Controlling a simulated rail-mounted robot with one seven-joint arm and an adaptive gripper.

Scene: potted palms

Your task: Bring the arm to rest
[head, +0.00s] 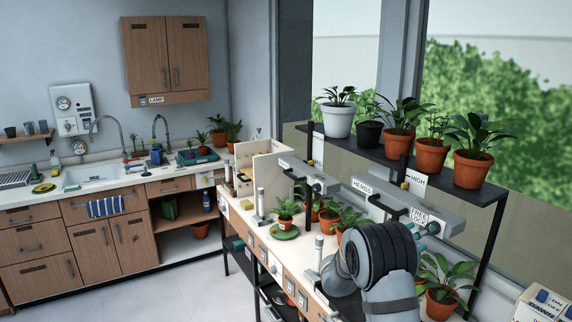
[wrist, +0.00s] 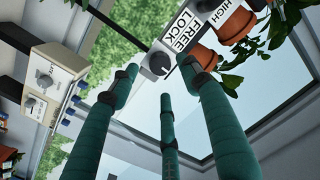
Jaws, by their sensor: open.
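My gripper shows in the wrist view (wrist: 158,82) with its three teal fingers spread apart and nothing between them. Beyond the fingertips are a dark round knob (wrist: 159,63) and the FREE/LOCK label (wrist: 188,36); I cannot tell whether any finger touches them. In the head view my arm is bent at the lower right, in front of the bench. Teal parts of the gripper show beside it, just below the FREE/LOCK label (head: 420,218). The rest of the gripper is hidden behind the arm.
A dark shelf (head: 488,194) marked HIGH carries several potted plants above the bench. A palm on a green saucer (head: 285,235) and other pots stand on the bench. A control box (wrist: 45,85) is at left in the wrist view. The floor (head: 180,285) at left is clear.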

